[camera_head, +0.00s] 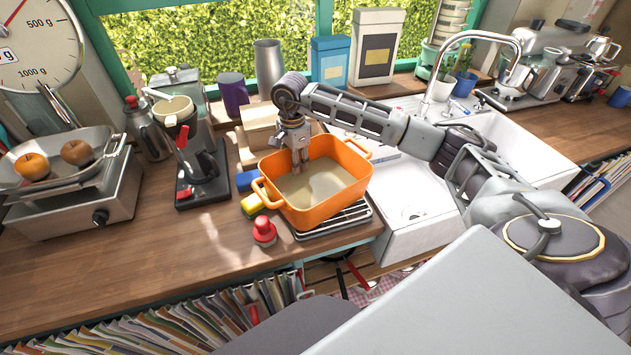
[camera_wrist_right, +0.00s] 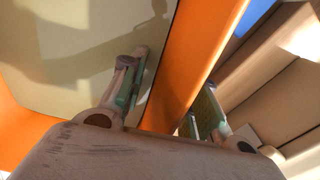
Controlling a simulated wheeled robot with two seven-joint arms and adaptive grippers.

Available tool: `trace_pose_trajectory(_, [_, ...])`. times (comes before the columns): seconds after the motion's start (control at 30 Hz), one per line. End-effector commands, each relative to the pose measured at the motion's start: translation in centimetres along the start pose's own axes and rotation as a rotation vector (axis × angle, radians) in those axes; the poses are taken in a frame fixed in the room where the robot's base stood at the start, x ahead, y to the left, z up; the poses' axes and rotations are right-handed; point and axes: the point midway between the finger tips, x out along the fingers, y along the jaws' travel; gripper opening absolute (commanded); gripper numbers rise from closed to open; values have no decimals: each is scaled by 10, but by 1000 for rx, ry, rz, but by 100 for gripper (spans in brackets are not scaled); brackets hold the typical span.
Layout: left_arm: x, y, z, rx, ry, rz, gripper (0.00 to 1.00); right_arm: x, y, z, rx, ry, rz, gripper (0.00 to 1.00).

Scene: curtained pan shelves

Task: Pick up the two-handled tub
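The two-handled tub (camera_head: 320,198) is orange with a pale inside and stands upright on a wire rack beside the sink. One handle (camera_head: 266,194) is at its left end and the other (camera_head: 357,147) at its right end. My right gripper (camera_head: 300,162) points down at the tub's far long wall. In the right wrist view the gripper (camera_wrist_right: 165,100) is open, with one finger inside the tub and the other outside. The orange wall (camera_wrist_right: 196,60) runs between them, with a gap to the inner finger. My left gripper is not in view.
The wire rack (camera_head: 335,220) sits at the counter edge. A red-topped shaker (camera_head: 264,232) and a yellow-and-blue sponge (camera_head: 252,205) are close to the tub's left. A wooden block (camera_head: 258,130) stands behind it. The white sink (camera_head: 415,210) is to the right.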

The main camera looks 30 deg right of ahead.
Motion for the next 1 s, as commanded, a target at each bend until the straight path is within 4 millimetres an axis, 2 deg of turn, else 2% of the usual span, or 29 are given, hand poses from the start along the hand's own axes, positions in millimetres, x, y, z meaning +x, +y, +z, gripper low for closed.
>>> trace_pose_trajectory(0.33, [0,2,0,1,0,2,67,0,0,0,0,0,1,31])
trace_pose_trajectory(0.53, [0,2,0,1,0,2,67,0,0,0,0,0,1,5])
trace_pose_trajectory(0.6, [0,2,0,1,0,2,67,0,0,0,0,0,1,0])
trace_pose_trajectory(1.0, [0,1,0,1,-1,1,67,-1,0,0,0,-1,-2,0])
